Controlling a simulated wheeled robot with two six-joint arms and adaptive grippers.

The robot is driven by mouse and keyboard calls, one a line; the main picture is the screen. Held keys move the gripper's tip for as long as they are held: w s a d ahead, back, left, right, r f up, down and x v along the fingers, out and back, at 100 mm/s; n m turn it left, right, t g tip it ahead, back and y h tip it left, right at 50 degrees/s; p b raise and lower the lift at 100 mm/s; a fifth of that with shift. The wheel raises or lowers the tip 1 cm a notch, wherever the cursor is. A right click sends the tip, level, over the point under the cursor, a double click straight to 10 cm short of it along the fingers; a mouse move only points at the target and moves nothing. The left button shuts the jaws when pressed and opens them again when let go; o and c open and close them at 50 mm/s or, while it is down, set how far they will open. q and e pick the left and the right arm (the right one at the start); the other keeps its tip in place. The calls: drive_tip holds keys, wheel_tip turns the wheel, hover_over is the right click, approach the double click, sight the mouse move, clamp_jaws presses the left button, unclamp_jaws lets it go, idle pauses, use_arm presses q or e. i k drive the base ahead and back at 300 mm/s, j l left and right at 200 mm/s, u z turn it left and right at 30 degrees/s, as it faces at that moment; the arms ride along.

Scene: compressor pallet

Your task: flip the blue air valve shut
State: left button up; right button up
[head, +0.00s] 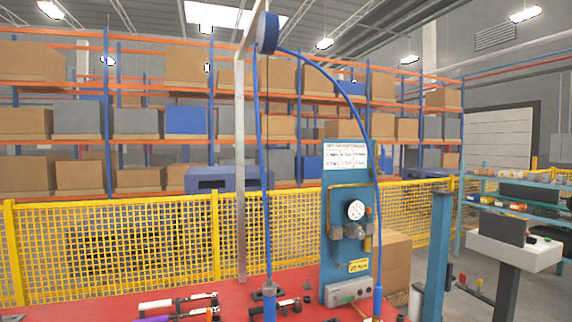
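A blue upright panel (338,262) stands at the back of a red worktop (231,303). It carries a round white gauge (355,210) with grey and brass fittings (352,231) below it. A yellow label (358,266) and a grey box (347,291) sit lower on the panel. A blue hose (368,150) arches from an overhead reel (267,33) down the panel's right side. I cannot make out a separate blue valve handle or its position among the fittings. Neither of my grippers shows in the head view.
Several dark and light cylindrical parts (180,304) lie at the worktop's front left. A second hose drops to a fitting (269,289) on the worktop. A blue post (438,255) and cardboard boxes (396,262) stand to the right. Yellow mesh fencing (110,248) runs behind.

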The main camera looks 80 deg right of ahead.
sight(381, 172)
drive_tip(key=z, duration=3.45)
drive_tip(key=i+l+u, duration=0.1)
drive_tip(key=u, duration=0.85)
drive_tip(key=i+l+u, duration=0.1)
drive_tip(key=l+u, duration=0.3)
drive_tip(key=l, duration=0.55)
drive_tip(key=l+u, duration=0.35)
drive_tip(key=l, duration=0.65)
